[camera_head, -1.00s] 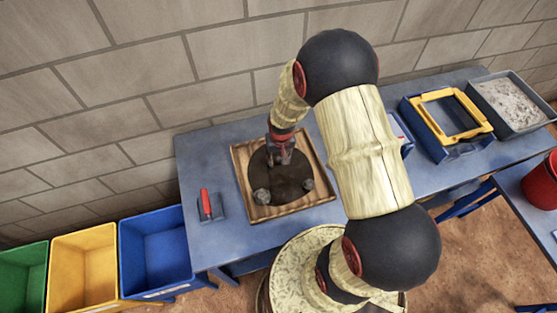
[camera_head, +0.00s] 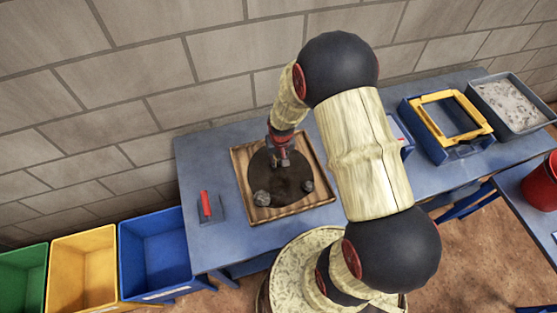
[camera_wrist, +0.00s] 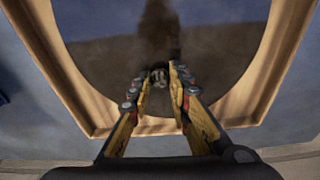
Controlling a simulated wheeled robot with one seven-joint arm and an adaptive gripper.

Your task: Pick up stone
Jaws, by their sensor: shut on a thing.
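A wooden tray (camera_head: 240,170) with a dark round bed (camera_head: 285,187) lies on the blue table. Two grey stones show in the head view, a left stone (camera_head: 261,198) and a right stone (camera_head: 308,186), both near the front of the bed. My gripper (camera_head: 281,160) points down into the back part of the tray, behind both stones. In the wrist view my gripper (camera_wrist: 157,75) is shut on a small grey stone (camera_wrist: 157,78) between its fingertips. The fingers partly cover this stone, and I cannot tell whether it touches the bed.
A pad with a red-handled tool (camera_head: 206,205) lies left of the tray. Blue (camera_head: 155,250), yellow (camera_head: 83,265) and green (camera_head: 22,280) bins stand at the left. A yellow-framed blue box (camera_head: 450,145) and a tray of grey gravel (camera_head: 510,105) stand right. The wall is behind.

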